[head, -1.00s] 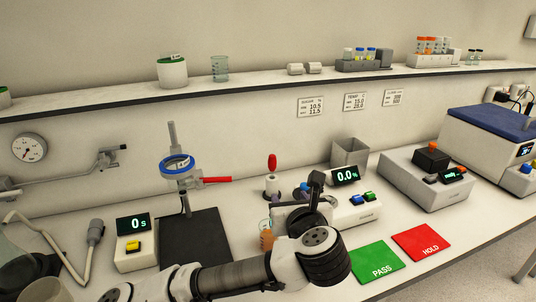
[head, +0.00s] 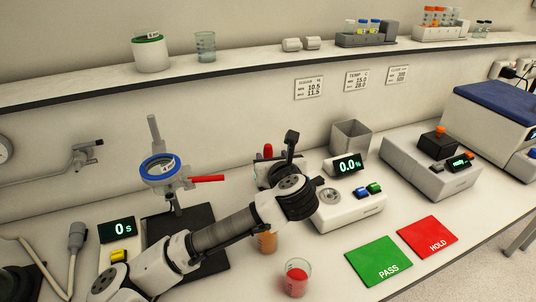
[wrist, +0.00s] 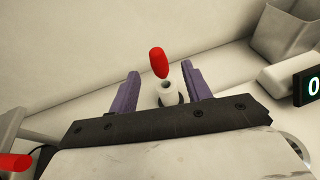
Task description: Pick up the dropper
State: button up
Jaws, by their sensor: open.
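The dropper shows as a red bulb (wrist: 158,62) above a small white round stand (wrist: 167,93) in the wrist view. In the head view only the red bulb (head: 268,150) shows behind my gripper; its stand is hidden there. My gripper (wrist: 164,78) is open, with one purple finger on each side of the stand and the bulb between and a little beyond them. I see no contact with either finger. In the head view my arm hides the fingertips.
A cup of red liquid (head: 296,280) and an amber container (head: 267,243) stand near my arm. A white meter (head: 345,210) is to the right, a grey bin (head: 350,137) behind it. A ring stand with a red handle (head: 207,179) is left. The shelf (head: 230,70) runs above.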

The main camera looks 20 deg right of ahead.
aim_at(269, 151)
jog(key=p+x, duration=0.2)
jog(key=x, duration=0.2)
jog(key=shift+w, duration=0.45)
jog(key=shift+w+f+p, duration=0.2)
jog(key=shift+w+p, duration=0.1)
jog(key=shift+w, duration=0.15)
jog(key=c, duration=0.7)
